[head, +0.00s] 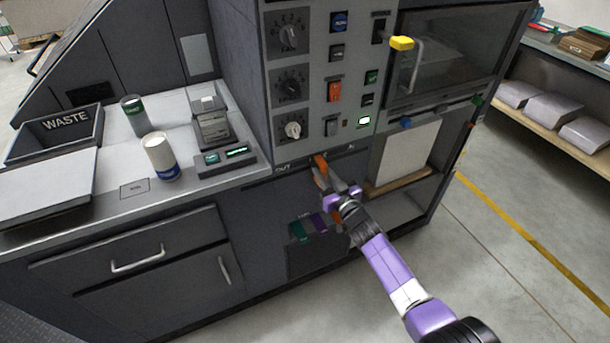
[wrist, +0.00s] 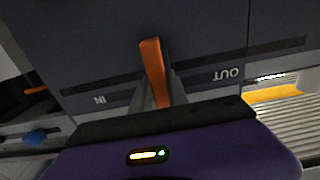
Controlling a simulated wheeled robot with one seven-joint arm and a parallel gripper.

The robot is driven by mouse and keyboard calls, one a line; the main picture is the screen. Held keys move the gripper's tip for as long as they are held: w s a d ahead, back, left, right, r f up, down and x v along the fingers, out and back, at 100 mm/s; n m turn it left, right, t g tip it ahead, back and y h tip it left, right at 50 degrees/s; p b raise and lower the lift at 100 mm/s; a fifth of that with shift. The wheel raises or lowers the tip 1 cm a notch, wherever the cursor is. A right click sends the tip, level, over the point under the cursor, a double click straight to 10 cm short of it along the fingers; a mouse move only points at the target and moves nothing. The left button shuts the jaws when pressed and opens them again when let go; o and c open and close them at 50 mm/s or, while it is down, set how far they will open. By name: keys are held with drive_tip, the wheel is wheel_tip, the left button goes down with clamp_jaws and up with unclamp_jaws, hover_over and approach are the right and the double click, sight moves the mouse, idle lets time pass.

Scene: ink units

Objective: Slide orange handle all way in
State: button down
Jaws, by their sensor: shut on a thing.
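The orange handle (head: 319,162) sticks out of the dark front of the unit, below the control panel. In the wrist view the handle (wrist: 152,62) stands in a dark horizontal slot (wrist: 205,79), between the upside-down IN label (wrist: 100,99) and OUT label (wrist: 226,75). It is apart from both labels. My gripper (head: 323,177) is at the handle, and its grey fingers (wrist: 157,92) are shut on it from both sides. The fingers and the gripper body hide the handle's lower part in the wrist view.
A yellow-tipped lever (head: 402,43) juts out at upper right. Below the slot is a recess with green and purple items (head: 300,231). The floor at right is clear.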

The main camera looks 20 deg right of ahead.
drive_tip(key=d+b, duration=0.3)
drive_tip(key=d, duration=1.4)
drive_tip(key=shift+d+f+b, duration=0.15)
drive_tip(key=shift+f+b, duration=0.05)
drive_tip(key=shift+b, duration=0.1)
drive_tip(key=shift+d+r, duration=0.2)
drive_tip(key=shift+d, duration=0.3)
drive_tip(key=c, duration=1.3)
unclamp_jaws()
drive_tip(key=shift+d, duration=0.15)
drive_tip(key=shift+s, duration=0.1)
drive_tip(key=shift+s+p, duration=2.05)
drive_tip(key=shift+s, duration=1.75)
